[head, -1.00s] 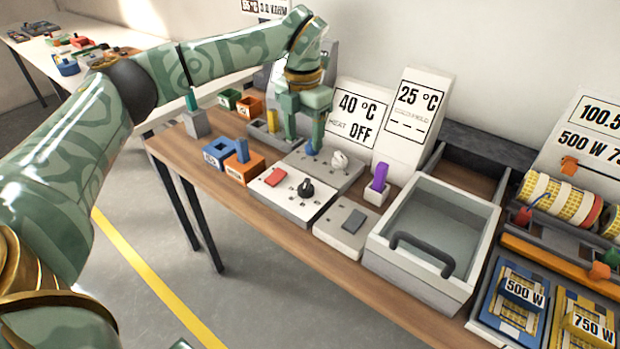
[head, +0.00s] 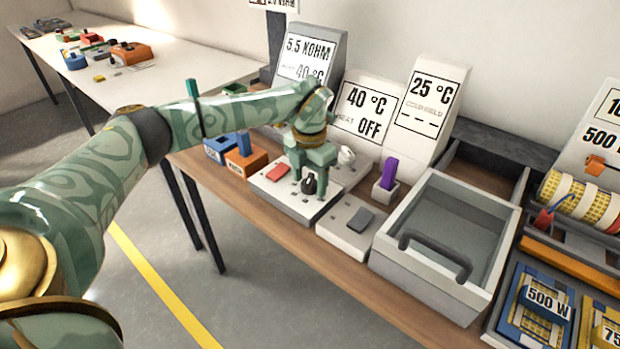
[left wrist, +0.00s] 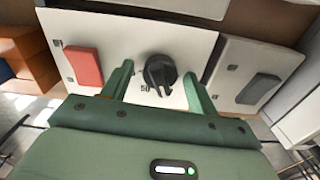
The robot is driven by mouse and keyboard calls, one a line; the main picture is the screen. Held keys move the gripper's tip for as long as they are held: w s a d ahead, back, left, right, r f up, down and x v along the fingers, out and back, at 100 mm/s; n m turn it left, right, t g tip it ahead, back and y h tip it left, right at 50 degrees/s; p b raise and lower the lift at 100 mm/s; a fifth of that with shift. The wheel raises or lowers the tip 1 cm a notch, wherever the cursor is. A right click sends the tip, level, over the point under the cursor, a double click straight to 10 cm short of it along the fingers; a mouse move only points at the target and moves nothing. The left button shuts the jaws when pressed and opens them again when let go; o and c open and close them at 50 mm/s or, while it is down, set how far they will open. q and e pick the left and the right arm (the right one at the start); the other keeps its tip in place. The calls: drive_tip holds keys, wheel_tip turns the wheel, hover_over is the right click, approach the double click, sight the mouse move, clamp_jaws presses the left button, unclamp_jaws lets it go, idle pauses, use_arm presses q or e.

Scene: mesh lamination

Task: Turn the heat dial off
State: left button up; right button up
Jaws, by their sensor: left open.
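A black dial (head: 309,187) sits on a white panel (head: 290,203) with a red block-like button (head: 278,173). My left gripper (head: 311,180) points down over it, open, with one finger on each side of the dial. In the left wrist view the dial (left wrist: 160,72) stands between the two fingertips (left wrist: 159,75), with gaps on both sides. No grip on it shows. The display (head: 361,113) behind reads 40 °C and HEAT OFF. My right gripper is not in view.
A grey box with a dark switch (head: 352,222) stands just right of the panel. A purple piece (head: 389,172) stands in a small holder, and a pale knob (head: 346,154) is behind my gripper. A grey drawer-like bin (head: 440,262) is further right.

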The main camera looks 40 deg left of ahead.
use_arm(q)
drive_tip(key=c, duration=1)
drive_tip(key=shift+r+n+p, duration=0.2)
drive_tip(key=shift+n+p, duration=0.2)
drive_tip(key=shift+p, duration=0.35)
drive_tip(key=n+p, duration=0.5)
drive_tip(key=p, duration=0.1)
drive_tip(key=shift+r+n, duration=0.15)
drive_tip(key=shift+n, duration=0.25)
drive_tip(key=shift+f+n+p, duration=0.25)
drive_tip(key=shift+n+p, duration=1.3)
drive_tip(key=shift+n, duration=0.05)
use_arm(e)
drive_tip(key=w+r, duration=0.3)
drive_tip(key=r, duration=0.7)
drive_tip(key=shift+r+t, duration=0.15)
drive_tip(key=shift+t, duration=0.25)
use_arm(q)
drive_tip(key=shift+w, duration=0.1)
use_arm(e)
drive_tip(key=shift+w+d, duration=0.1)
use_arm(q)
drive_tip(key=o, duration=1)
